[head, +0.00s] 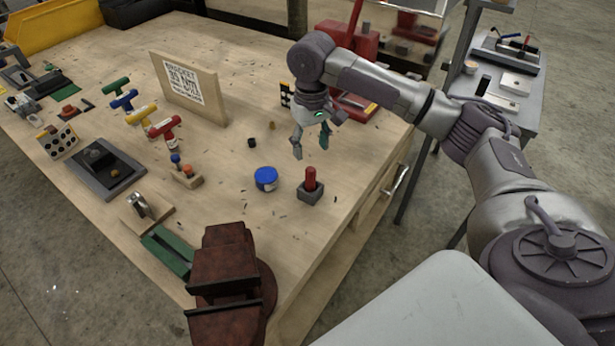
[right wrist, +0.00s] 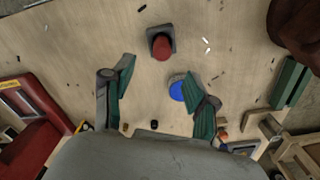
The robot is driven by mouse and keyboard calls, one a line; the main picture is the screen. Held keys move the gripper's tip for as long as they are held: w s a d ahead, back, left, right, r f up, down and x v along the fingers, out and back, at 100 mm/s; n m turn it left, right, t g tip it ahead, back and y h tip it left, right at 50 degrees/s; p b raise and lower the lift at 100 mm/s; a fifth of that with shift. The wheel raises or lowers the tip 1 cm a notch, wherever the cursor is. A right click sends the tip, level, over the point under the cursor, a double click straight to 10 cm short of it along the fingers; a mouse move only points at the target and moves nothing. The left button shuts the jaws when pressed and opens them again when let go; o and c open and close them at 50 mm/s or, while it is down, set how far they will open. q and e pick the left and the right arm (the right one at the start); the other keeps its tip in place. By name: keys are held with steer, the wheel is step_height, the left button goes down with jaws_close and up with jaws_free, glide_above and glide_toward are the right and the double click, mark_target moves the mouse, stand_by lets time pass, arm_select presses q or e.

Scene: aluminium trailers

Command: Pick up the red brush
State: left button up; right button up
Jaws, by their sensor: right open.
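The likely red brush (head: 311,178) is a red handle standing upright in a square dark grey block (head: 311,194) near the table's right edge; any bristles are hidden. In the right wrist view the red handle (right wrist: 161,46) shows from above, beyond my fingertips. My right gripper (head: 310,146) is open and empty above the table, behind the red handle and apart from it. In the wrist view its green-padded fingers (right wrist: 165,103) are spread wide. My left gripper is not in view.
A blue-lidded tin (head: 266,179) stands close to the left of the block. A dark red vise (head: 226,272) sits at the front corner. T-handled tools (head: 163,127) and a wooden sign (head: 188,90) stand farther left and back. Small shavings litter the tabletop.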

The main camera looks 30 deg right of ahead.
mark_target(311, 169)
step_height(311, 169, down, 4)
steer(key=shift+s+f, duration=0.1)
steer(key=shift+f, duration=0.2)
step_height(311, 169, down, 3)
steer(key=shift+s+a+r+p, duration=0.1)
steer(key=shift+p, duration=0.9)
step_height(311, 169, down, 2)
steer(key=shift+f, duration=0.25)
steer(key=c, duration=1)
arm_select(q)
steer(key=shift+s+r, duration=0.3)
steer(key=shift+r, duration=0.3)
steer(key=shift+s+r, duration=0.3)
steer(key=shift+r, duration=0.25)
arm_select(e)
steer(key=shift+c, duration=0.2)
